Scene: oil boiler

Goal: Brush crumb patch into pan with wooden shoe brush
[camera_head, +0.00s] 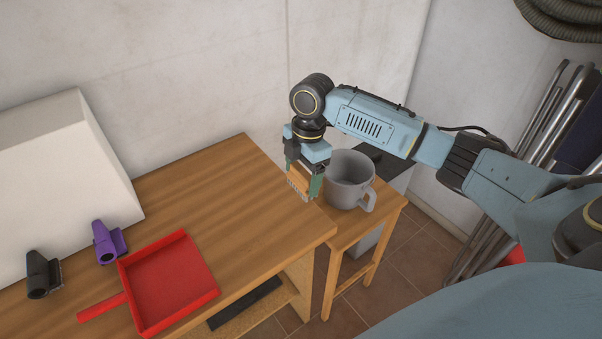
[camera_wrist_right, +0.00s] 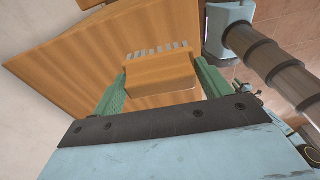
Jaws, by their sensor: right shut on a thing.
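My right gripper (camera_head: 302,178) is shut on the wooden shoe brush (camera_head: 297,184), near the far right corner of the wooden table (camera_head: 225,180). In the right wrist view the brush (camera_wrist_right: 160,76) sits between the two green fingers, with its pale bristles pointing away from the gripper. I cannot tell whether the bristles touch the tabletop. The red pan (camera_head: 172,283) lies on the table at the front left, with its handle toward the left. I cannot make out the crumb patch in either view. My left gripper is out of view.
A grey mug (camera_head: 347,180) stands on a small wooden stool (camera_head: 375,217), just right of the brush. A purple object (camera_head: 109,243) and a black one (camera_head: 42,274) are left of the pan, before a large white box (camera_head: 65,165). The tabletop between pan and brush looks clear.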

